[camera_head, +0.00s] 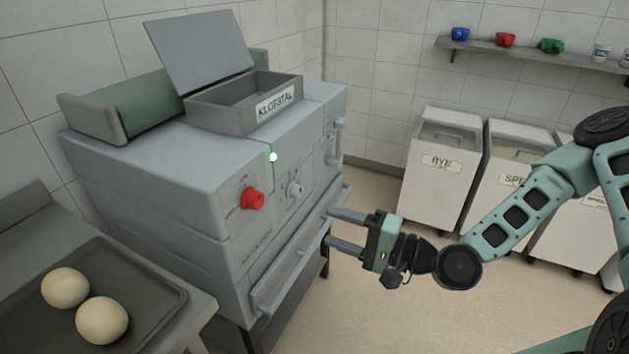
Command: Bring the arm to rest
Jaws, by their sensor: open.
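My gripper (337,229) is open and empty, at the end of my teal arm reaching in from the right. The oven front carries a red knob (252,199), a pale knob (296,189) and a lit green lamp (273,157).
An open-lidded box (226,115) labelled KLOFSTAL sits on the oven. A tray (150,300) with two dough balls (65,288) lies at lower left. White bins (437,190) stand along the back wall, under a shelf (520,51) with cups. Floor (400,320) before the oven is clear.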

